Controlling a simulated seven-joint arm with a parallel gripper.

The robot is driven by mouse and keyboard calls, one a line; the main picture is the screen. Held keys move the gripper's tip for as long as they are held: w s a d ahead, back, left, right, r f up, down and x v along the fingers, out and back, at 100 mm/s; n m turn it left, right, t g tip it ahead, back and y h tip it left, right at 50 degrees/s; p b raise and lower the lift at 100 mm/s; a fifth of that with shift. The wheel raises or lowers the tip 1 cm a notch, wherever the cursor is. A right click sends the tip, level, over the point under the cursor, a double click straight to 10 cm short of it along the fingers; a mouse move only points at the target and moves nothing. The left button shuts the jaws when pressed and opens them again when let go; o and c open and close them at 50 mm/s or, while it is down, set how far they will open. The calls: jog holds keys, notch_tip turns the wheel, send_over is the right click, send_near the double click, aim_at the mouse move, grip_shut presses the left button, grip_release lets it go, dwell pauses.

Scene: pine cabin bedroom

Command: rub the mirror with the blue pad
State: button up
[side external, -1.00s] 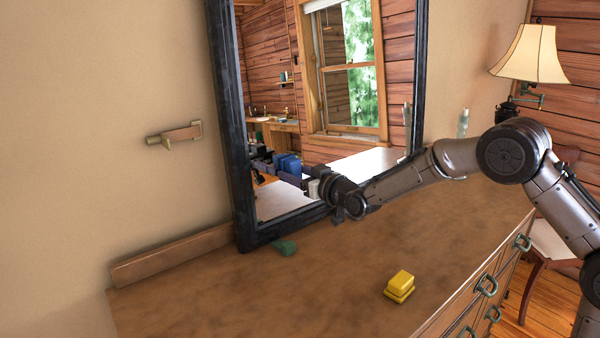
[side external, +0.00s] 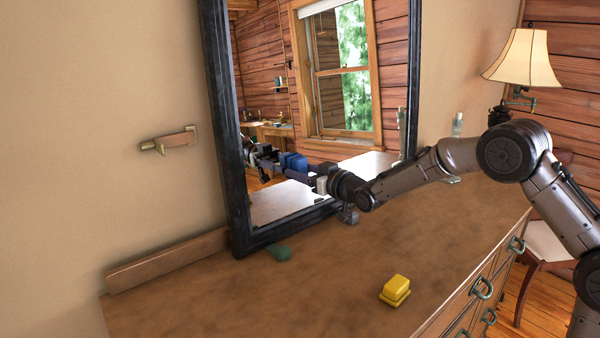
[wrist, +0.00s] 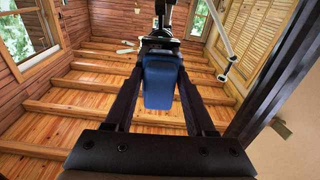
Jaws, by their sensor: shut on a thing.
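The mirror (side external: 300,75) in its dark frame (side external: 236,150) stands on the dresser against the wall and reflects a window and plank walls. My gripper reaches left to the lower part of the glass. In the wrist view my gripper (wrist: 160,62) is shut on the blue pad (wrist: 160,88), which shows between the two dark fingers. The pad also shows as a blue patch in the side view (side external: 292,161), where pad and reflection run together. The pad is at or very near the glass; I cannot tell if it touches. Its far face is hidden.
On the dresser top (side external: 240,300) lie a yellow block (side external: 395,290) and a small green thing (side external: 279,251) by the mirror's foot. A wall latch (side external: 170,141) is at left, a lamp (side external: 522,60) and clear bottle (side external: 457,125) at right.

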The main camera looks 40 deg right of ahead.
aim_at(280, 171)
jog(key=shift+w+a+r, duration=0.1)
jog(key=shift+a, duration=2.1)
jog(key=s, duration=0.6)
jog(key=shift+d+r, duration=0.15)
jog(key=shift+r, duration=0.05)
jog(key=shift+s, duration=0.1)
jog(key=s, duration=0.2)
jog(key=shift+s+r, duration=0.15)
jog(key=shift+s, duration=0.25)
